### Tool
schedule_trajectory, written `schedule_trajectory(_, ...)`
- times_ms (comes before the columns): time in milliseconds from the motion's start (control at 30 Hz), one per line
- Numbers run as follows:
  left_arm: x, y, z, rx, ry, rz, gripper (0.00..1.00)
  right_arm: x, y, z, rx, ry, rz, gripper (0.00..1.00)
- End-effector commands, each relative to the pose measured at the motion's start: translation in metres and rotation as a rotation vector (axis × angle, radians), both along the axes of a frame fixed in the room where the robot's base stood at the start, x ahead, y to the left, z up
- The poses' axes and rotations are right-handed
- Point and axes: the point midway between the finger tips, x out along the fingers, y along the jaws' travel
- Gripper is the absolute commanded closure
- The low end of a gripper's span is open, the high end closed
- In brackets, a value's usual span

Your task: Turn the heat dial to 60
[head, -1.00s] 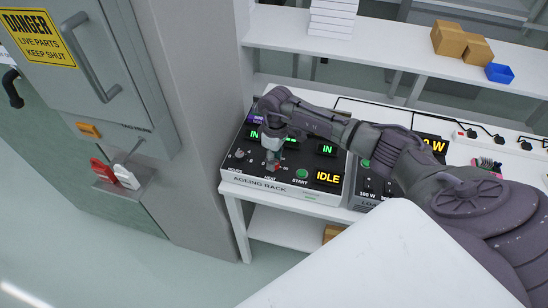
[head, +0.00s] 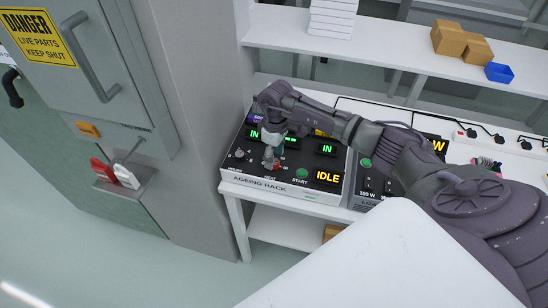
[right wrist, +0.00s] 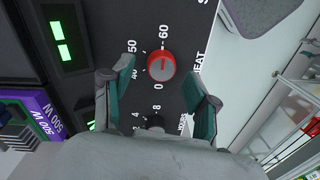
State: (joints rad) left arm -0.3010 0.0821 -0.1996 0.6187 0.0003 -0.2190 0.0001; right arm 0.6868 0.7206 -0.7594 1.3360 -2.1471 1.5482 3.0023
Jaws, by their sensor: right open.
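The heat dial is a red round knob (right wrist: 161,67) on the dark ageing rack panel, beside the word HEAT and a printed scale. The scale figures 60, 50, 40 and 0 show around it. Its pointer mark is too small to read surely. My right gripper (right wrist: 160,72) is open, with one teal-padded finger on each side of the dial. Contact with the dial cannot be made out. In the head view the right gripper (head: 271,158) points down over the ageing rack (head: 262,187) and partly hides the dial. My left gripper is not in view.
An hours knob (right wrist: 155,122) sits close to the heat dial. A green START button (head: 302,173) and a yellow IDLE display (head: 327,177) are on the rack's right side. A grey cabinet (head: 110,60) stands at left. A shelf (head: 390,55) runs behind.

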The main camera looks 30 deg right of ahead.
Motion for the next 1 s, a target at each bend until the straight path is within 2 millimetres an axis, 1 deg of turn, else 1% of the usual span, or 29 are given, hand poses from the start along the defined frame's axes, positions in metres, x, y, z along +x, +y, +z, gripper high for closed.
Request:
schedule_trajectory(33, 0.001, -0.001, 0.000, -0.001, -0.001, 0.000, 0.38, 0.001, -0.001, 0.011, -0.001, -0.005, 0.001, 0.41)
schedule_trajectory(300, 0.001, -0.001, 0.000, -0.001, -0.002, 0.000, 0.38, 0.003, -0.003, 0.068, 0.001, -0.005, 0.000, 0.41)
schedule_trajectory(400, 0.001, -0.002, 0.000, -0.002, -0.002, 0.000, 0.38, 0.003, -0.004, 0.085, 0.001, -0.005, 0.000, 0.41)
schedule_trajectory(500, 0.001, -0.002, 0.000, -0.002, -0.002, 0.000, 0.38, 0.003, -0.005, 0.097, 0.001, -0.003, 0.000, 0.41)
schedule_trajectory(667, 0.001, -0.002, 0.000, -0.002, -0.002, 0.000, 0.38, 0.003, -0.005, 0.105, 0.000, -0.002, 0.000, 0.41)
schedule_trajectory(1000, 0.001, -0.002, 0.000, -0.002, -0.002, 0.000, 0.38, 0.003, -0.005, 0.105, 0.000, -0.001, -0.001, 0.41)
